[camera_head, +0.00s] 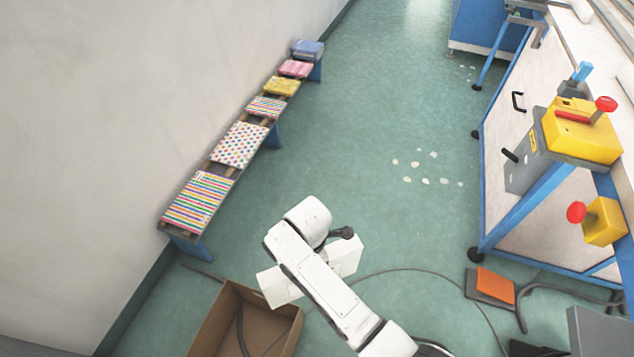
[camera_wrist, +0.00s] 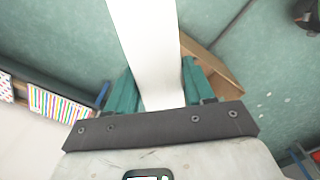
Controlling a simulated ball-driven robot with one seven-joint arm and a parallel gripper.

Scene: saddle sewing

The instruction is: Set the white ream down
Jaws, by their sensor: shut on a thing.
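The white ream (camera_wrist: 147,45) is between the two teal fingers of my gripper (camera_wrist: 157,76) in the wrist view, and the fingers are shut on it. In the head view, white ends of what looks like the ream (camera_head: 346,256) show on both sides of my arm, above the floor. My arm hides its middle and my fingers there. The ream appears close to the open cardboard box, but its exact height cannot be told.
A low slatted bench (camera_head: 193,243) along the left wall holds several patterned and coloured stacks. An open cardboard box (camera_head: 204,325) stands on the floor, with a cable in it. A blue-framed machine (camera_head: 530,215) and an orange pedal (camera_head: 495,285) are at right.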

